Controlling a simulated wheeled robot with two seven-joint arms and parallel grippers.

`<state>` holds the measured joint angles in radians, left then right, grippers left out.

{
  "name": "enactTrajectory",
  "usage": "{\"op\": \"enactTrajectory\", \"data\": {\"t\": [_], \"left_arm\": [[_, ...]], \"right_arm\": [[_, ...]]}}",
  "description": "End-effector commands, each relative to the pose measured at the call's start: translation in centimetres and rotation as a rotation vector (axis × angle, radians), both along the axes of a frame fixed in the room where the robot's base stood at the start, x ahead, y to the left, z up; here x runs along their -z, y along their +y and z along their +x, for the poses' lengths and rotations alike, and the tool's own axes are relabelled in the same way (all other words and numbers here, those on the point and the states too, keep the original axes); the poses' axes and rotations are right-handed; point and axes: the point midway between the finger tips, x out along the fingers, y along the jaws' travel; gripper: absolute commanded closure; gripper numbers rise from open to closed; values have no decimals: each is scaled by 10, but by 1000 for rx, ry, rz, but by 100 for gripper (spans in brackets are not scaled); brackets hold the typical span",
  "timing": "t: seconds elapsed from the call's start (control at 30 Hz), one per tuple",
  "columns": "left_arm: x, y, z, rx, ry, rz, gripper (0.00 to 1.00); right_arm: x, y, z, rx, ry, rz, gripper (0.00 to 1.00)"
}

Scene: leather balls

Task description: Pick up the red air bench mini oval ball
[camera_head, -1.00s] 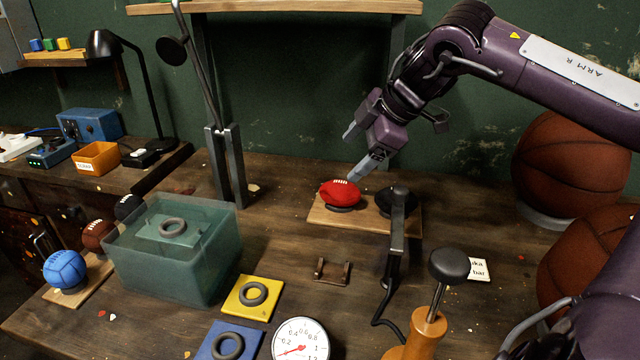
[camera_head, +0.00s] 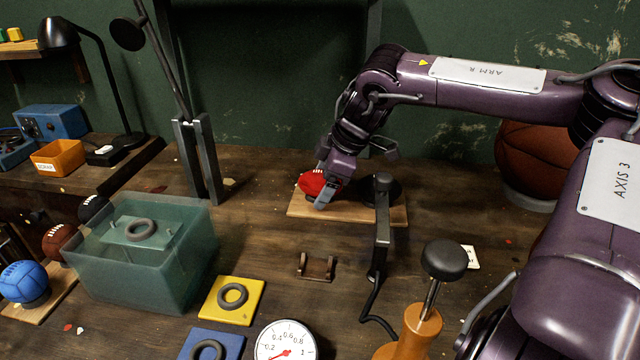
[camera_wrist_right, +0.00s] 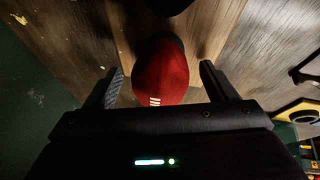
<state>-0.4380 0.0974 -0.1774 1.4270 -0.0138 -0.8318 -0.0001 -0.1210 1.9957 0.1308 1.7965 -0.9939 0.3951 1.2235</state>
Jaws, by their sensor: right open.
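The red mini oval ball (camera_head: 312,182) sits on a dark ring on a wooden board (camera_head: 350,213) towards the back of the bench. My right gripper (camera_head: 322,190) is open at the ball and partly covers it in the head view. In the right wrist view the red ball (camera_wrist_right: 161,72) shows between the two spread fingers (camera_wrist_right: 163,88), its white laces towards the palm. Gaps show between the ball and both fingers. A black ball (camera_head: 393,190) shares the board, partly behind a dark post. My left gripper is not in view.
A dark post with a cable (camera_head: 383,225) stands close in front of the board. A translucent teal bin (camera_head: 140,265) is to the left. A large basketball (camera_head: 535,160) is at right.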

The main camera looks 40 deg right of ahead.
Motion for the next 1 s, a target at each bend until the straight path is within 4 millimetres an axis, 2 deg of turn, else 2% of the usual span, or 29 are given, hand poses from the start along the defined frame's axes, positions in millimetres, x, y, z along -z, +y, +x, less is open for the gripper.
{"op": "enactTrajectory", "data": {"t": [0.13,0.5,0.77,0.87,1.0], "left_arm": [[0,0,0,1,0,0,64],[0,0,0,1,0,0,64],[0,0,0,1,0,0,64],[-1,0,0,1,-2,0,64],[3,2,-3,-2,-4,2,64]], "right_arm": [[-1,0,0,0,-1,-1,21],[-1,0,0,-1,0,0,70],[-4,0,0,0,-2,-2,71],[-15,-1,1,0,-3,-3,71],[-42,-1,1,0,-5,-4,71]]}}
